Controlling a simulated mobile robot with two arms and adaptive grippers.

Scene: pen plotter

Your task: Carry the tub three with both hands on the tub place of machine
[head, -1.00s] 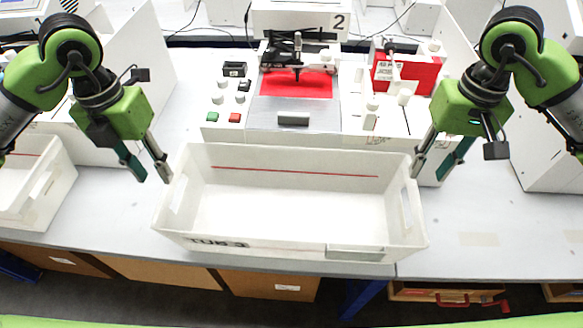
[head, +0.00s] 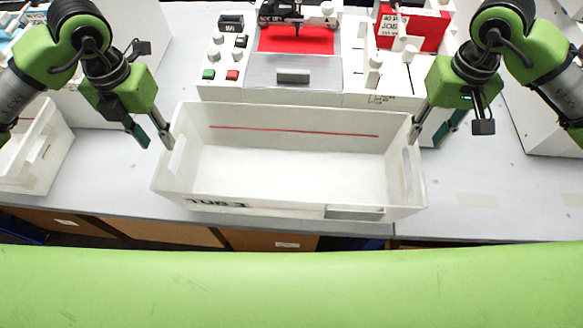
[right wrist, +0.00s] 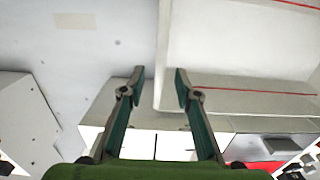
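The white tub (head: 290,206), with a partly readable TUB label on its front, sits on the grey table in front of the machine (head: 345,88). It is empty inside and has a handle slot in each end wall. My left gripper (head: 152,139) is open at the tub's left end, one finger by the rim and one outside. My right gripper (head: 431,127) is open at the right end. In the right wrist view, the tub's end wall (right wrist: 164,60) runs between the spread fingertips (right wrist: 157,80). I cannot tell whether any finger touches the tub. I cannot make out the tub place.
Another white tub (head: 38,160) stands at the left on the table. The machine carries a red plotting area (head: 296,39), buttons (head: 232,75) and a red card box (head: 412,28) behind the tub. A white panel (head: 545,120) stands at the right. Table between it and the tub is clear.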

